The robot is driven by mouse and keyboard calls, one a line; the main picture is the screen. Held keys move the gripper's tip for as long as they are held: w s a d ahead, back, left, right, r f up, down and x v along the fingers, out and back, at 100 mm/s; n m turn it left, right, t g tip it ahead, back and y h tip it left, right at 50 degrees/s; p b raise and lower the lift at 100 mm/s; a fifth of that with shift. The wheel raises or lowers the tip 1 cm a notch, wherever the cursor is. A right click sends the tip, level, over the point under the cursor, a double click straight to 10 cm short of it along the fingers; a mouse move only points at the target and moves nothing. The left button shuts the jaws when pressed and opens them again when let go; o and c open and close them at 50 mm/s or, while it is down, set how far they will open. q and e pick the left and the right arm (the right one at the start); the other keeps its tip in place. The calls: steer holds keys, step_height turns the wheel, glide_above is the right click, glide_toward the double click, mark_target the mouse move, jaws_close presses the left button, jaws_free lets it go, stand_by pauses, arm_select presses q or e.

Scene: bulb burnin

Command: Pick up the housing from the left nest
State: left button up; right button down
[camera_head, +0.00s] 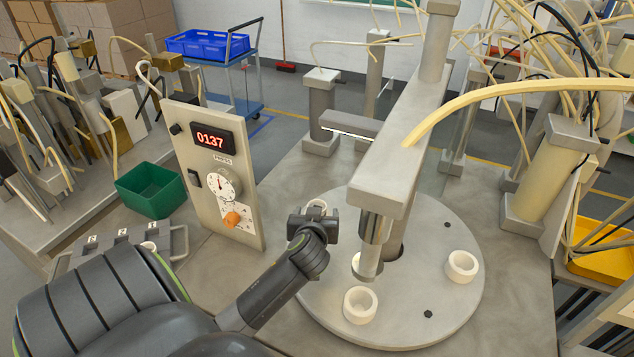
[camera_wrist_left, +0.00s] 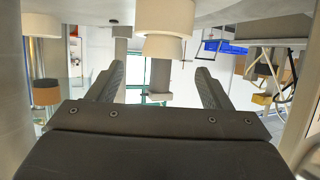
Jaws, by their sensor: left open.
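A white ring-shaped housing (camera_head: 317,204) is at the left side of the round grey plate (camera_head: 465,310), mostly hidden behind my left gripper (camera_head: 316,217). The left nest under it cannot be made out. In the left wrist view my left gripper (camera_wrist_left: 158,72) has its two fingers spread apart. A pale cylindrical piece, apparently the housing (camera_wrist_left: 165,18), shows at the top between and beyond the fingers. I cannot tell if the fingers touch it. My right gripper is not in view.
Other white rings sit on the plate at the front (camera_head: 361,304) and right (camera_head: 462,266). The press arm (camera_head: 400,150) with its ram (camera_head: 371,250) overhangs the plate, right of my gripper. A panel reading 0137 (camera_head: 213,175) and a green bin (camera_head: 150,190) stand left.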

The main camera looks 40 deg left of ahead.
mark_target(317, 204)
arm_select(q)
steer(key=shift+x, duration=0.95)
steer(key=shift+w+a+f, duration=0.2)
steer(key=shift+w+a, duration=0.1)
steer(key=shift+w, duration=0.05)
steer(key=p+x, duration=0.2)
steer(key=x, duration=0.1)
steer(key=shift+w+a+f, duration=0.15)
steer(key=shift+a+f, duration=0.05)
steer(key=shift+a, duration=0.05)
steer(key=shift+w+a+f, duration=0.3)
steer(key=shift+w, duration=0.1)
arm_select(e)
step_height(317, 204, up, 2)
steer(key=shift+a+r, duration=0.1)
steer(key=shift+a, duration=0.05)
arm_select(q)
steer(key=shift+c, duration=0.7)
steer(key=c, duration=0.9)
